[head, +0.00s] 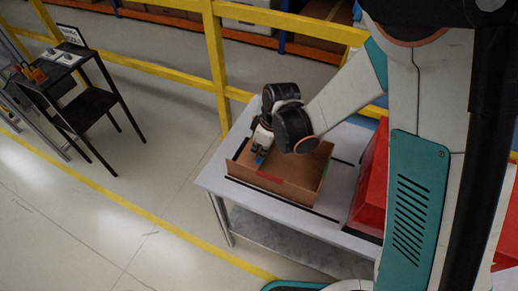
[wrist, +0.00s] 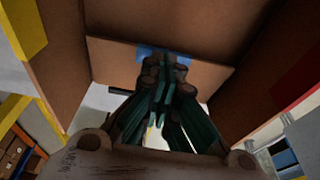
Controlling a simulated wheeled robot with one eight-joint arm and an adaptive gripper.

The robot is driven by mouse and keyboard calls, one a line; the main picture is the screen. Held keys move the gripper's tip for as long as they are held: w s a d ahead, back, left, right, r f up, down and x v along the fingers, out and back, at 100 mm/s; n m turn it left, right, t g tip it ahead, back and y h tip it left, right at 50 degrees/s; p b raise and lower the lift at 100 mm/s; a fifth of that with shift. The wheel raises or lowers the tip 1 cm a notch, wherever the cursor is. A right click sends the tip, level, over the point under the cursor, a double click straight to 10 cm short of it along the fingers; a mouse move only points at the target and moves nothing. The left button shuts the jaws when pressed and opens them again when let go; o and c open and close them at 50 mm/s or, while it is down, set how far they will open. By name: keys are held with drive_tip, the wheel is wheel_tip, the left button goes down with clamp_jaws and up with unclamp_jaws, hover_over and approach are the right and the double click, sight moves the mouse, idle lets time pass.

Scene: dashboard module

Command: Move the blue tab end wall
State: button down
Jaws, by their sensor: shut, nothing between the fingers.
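An open brown cardboard box (head: 271,181) sits on the grey table. In the wrist view, a brown panel (wrist: 112,60) with a blue tab (wrist: 143,53) spans between two side panels; I take it as the blue tab end wall. A small blue patch (head: 259,160) shows below my gripper in the head view. My gripper (head: 263,150) is at the box's left part. Its dark fingers (wrist: 165,72) are shut and empty, and overlap the blue tab in the wrist view. I cannot tell whether they touch it.
The box's near wall has a red tab (head: 270,178), and a green patch (head: 325,169) shows at its right end. A red bin (head: 371,185) stands to the right on the table (head: 212,178). A yellow railing (head: 217,68) runs behind. A dark stand (head: 84,101) is far left.

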drive_tip(key=shift+d+f+b, duration=0.15)
drive_tip(key=shift+f+b, duration=0.2)
drive_tip(key=shift+f, duration=0.25)
drive_tip(key=shift+r, duration=0.2)
